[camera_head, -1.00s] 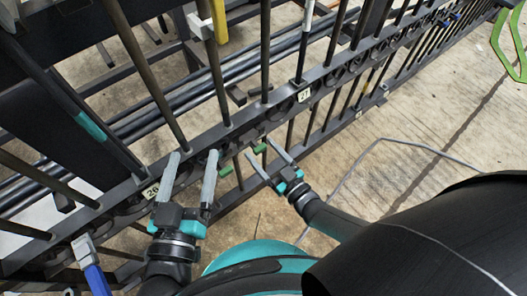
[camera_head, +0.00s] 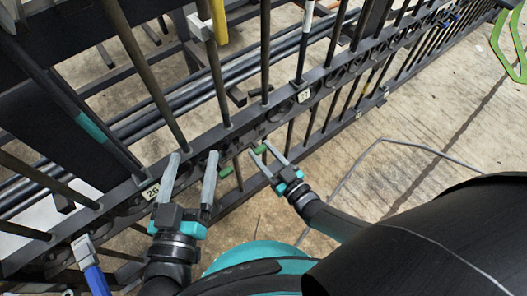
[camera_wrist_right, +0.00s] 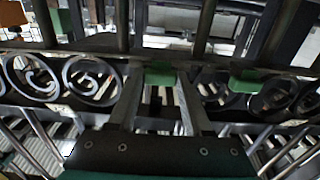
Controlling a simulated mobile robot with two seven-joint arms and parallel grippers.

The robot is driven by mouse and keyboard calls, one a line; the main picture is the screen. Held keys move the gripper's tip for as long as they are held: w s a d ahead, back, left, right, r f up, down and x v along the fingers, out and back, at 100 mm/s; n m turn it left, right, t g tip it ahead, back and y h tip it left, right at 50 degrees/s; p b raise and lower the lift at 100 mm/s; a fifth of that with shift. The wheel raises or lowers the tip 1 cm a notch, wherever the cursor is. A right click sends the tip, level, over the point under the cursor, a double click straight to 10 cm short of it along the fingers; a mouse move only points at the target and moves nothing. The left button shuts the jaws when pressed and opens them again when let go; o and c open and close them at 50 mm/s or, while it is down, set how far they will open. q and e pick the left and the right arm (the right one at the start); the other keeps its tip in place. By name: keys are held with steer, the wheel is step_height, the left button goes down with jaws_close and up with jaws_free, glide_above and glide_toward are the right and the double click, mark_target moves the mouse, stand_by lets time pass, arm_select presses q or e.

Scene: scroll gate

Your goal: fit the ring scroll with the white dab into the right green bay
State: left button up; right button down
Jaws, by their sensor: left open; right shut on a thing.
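My right gripper (camera_head: 258,147) is at the gate's lower rail (camera_head: 330,92), its fingers at either side of the right green tab (camera_head: 261,149). In the right wrist view its fingers (camera_wrist_right: 158,98) flank a green tab (camera_wrist_right: 160,75). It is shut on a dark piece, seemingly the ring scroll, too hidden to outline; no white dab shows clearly. The left green tab (camera_head: 227,172) is left of it in the head view. My left gripper (camera_head: 192,158) is open and empty, with a wide gap between its fingers, in front of the rail.
Upright bars (camera_head: 264,55) stand along the gate. Spiral scrolls (camera_wrist_right: 92,80) fill rail bays beside my right gripper. Number plates 26 (camera_head: 151,191) and 27 (camera_head: 304,96) sit on the rail. A blue-handled tool (camera_head: 95,278) is at lower left. Concrete floor (camera_head: 420,120) lies open at right.

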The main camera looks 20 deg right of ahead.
mark_target(262, 152)
stand_by(0.9)
arm_select(q)
steer(key=shift+w+a+f+g+y+p, duration=0.35)
steer(key=shift+f+g+p, duration=0.1)
steer(key=shift+g, duration=0.35)
arm_select(e)
steer(key=v, duration=0.5)
steer(key=shift+s, duration=0.15)
steer(key=shift+c, duration=1.6)
jaws_free()
steer(key=shift+d, duration=0.1)
